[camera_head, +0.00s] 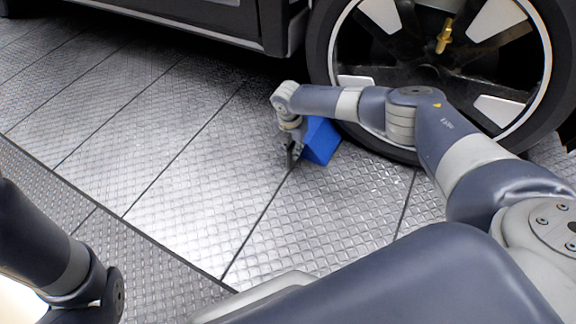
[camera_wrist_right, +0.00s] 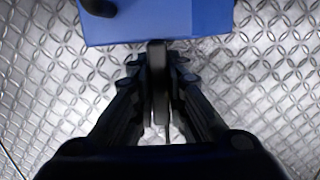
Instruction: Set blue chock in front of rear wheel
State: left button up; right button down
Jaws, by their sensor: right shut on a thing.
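The blue chock (camera_head: 322,140) is at the left side of the black-tyred wheel (camera_head: 322,62), low by the diamond-plate floor. It looks very close to the tyre; I cannot tell whether they touch. My right gripper (camera_head: 292,152) points down at the chock's left side and is shut on a dark upright part at the chock's edge. In the right wrist view, the chock (camera_wrist_right: 160,20) fills the top, and the dark part sits between the fingers of the gripper (camera_wrist_right: 158,85). My left arm shows at the lower left, but its gripper is out of view.
The car's dark side sill (camera_head: 200,28) runs left from the wheel, low over the floor. The metal floor (camera_head: 150,150) left of the chock is clear. A brass-coloured valve piece (camera_head: 444,38) sticks out at the wheel. My right forearm crosses in front of the wheel.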

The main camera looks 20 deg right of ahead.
aim_at(311, 138)
jog(key=shift+w+d+b, duration=1.05)
jog(key=shift+d+b, duration=0.3)
jog(key=shift+b, duration=0.05)
jog(key=shift+w+d+b, duration=1)
jog(key=shift+d+b, duration=0.3)
jog(key=shift+b, duration=0.05)
jog(key=shift+s+d+p, duration=0.95)
jog(key=shift+s+p, duration=0.3)
jog(key=shift+p, duration=0.65)
jog(key=c, duration=1.2)
grip_release()
jog(key=shift+f, duration=0.1)
jog(key=shift+w+a, duration=0.1)
jog(key=shift+a, duration=0.05)
